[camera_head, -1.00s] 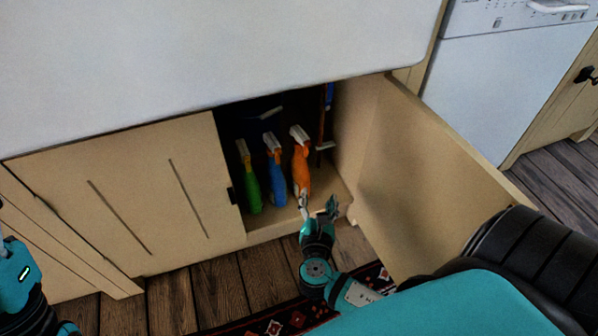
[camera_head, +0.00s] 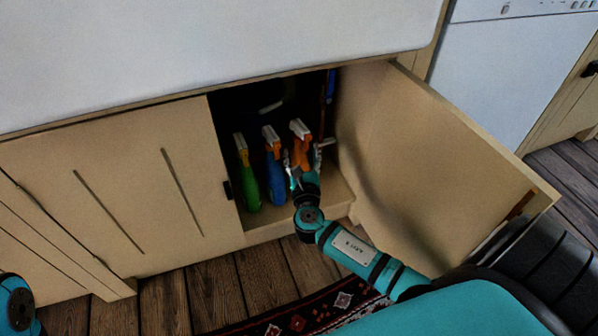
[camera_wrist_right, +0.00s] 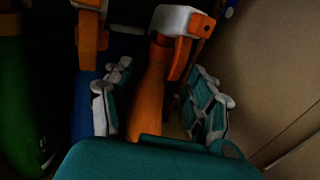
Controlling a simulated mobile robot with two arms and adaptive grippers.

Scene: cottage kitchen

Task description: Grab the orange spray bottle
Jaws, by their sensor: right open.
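The orange spray bottle (camera_head: 301,150) stands upright in the open cupboard under the sink, rightmost of three bottles. Its white and orange spray head and orange body also show in the right wrist view (camera_wrist_right: 151,88). My right gripper (camera_head: 304,160) is open, with one finger on each side of the bottle's body. In the right wrist view the fingers (camera_wrist_right: 160,105) appear apart from the bottle, with a gap clearest on the right. The bottle's lower part is hidden behind my gripper. My left gripper is out of view; only part of my left arm shows at the lower left.
A blue spray bottle (camera_head: 276,178) stands close to the left of the orange one, with a green one (camera_head: 248,180) beyond it. The open cupboard door (camera_head: 440,165) is right of my right arm. A patterned rug (camera_head: 300,318) lies on the floor.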

